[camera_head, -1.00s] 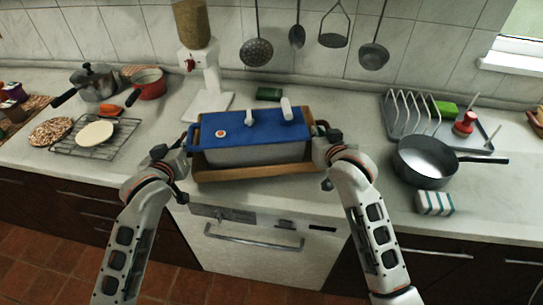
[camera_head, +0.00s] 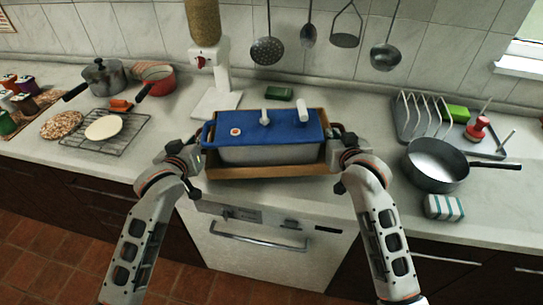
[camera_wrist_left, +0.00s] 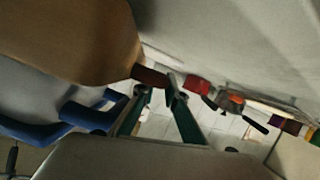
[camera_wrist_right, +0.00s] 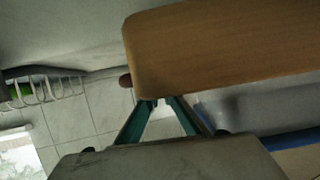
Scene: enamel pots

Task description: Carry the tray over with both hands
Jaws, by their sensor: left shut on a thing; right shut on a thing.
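A brown wooden tray (camera_head: 265,172) is at the middle of the counter, near its front edge. A white box (camera_head: 270,154) with a blue lid (camera_head: 290,131) sits on it. My left gripper (camera_head: 200,151) is shut on the tray's left end, and my right gripper (camera_head: 334,148) is shut on its right end. The left wrist view shows the tray's underside (camera_wrist_left: 70,38) and a brown handle (camera_wrist_left: 150,76) at the fingertips. The right wrist view shows the tray (camera_wrist_right: 225,45) beside the fingers. I cannot tell how far it is above the counter.
A white-based dispenser (camera_head: 213,75) stands behind the tray, with a small green thing (camera_head: 279,94) nearby. A cooling rack (camera_head: 105,140) and pots (camera_head: 103,77) are at left. A grey pan (camera_head: 437,172), a striped sponge (camera_head: 444,207) and a dish rack (camera_head: 420,115) are at right.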

